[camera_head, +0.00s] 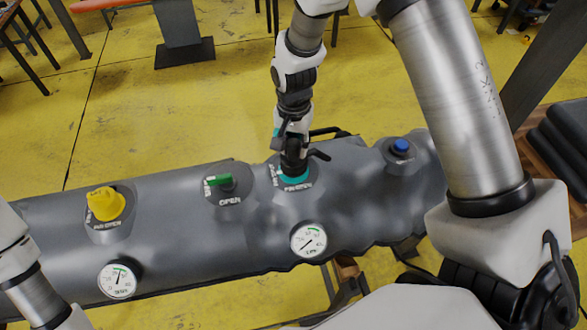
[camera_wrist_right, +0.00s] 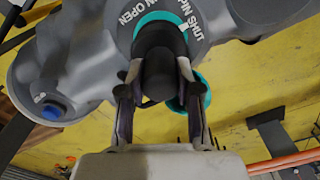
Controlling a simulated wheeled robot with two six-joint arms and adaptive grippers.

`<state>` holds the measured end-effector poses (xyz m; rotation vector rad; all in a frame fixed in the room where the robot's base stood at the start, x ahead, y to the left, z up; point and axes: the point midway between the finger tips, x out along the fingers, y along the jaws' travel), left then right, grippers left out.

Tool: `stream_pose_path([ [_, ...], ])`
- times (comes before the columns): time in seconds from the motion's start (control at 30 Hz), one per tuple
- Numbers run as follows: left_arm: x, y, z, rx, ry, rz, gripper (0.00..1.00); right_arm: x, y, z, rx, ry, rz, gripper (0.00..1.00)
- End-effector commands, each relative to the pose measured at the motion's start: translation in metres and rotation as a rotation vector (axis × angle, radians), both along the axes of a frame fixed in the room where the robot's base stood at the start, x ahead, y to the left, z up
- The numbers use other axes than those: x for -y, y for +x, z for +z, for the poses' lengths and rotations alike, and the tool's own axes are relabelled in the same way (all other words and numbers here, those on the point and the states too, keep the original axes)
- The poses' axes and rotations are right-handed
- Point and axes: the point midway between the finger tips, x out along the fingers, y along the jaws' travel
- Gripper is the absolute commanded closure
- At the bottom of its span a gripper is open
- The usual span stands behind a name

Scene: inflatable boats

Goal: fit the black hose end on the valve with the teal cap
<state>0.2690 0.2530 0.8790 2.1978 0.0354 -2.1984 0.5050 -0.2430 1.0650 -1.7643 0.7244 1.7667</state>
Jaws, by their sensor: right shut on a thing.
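My right gripper (camera_head: 293,158) points down over the valve with the teal ring (camera_head: 296,181) on the grey inflatable tube. It is shut on the black hose end (camera_wrist_right: 158,75), which sits between the two fingers in the wrist view. The hose end overlaps the valve's teal ring (camera_wrist_right: 150,18); I cannot tell how deeply it is seated. The teal cap (camera_wrist_right: 200,92) hangs open beside the hose end, partly behind a finger. In the head view the gripper hides most of the hose end. Of my left arm only links show at the left edge; its gripper is out of view.
The grey tube (camera_head: 160,233) also bears a yellow cap (camera_head: 104,204), a green-handled valve (camera_head: 220,182), a blue-capped valve (camera_head: 400,146) and two gauges (camera_head: 117,280) (camera_head: 309,240). Yellow floor lies behind. A dark stacked object (camera_head: 562,150) stands at the right.

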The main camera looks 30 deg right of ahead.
Motion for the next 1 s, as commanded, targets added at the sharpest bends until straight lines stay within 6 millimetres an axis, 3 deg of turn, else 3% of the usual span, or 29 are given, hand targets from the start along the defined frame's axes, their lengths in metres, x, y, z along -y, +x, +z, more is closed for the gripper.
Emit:
stream_pose_path([
  [1.0, 0.0000, 0.0000, -0.0052, 0.000, 0.000, 0.000, 0.62, 0.0000, 0.0004, -0.0093, 0.001, 0.000, 0.000, 1.00],
])
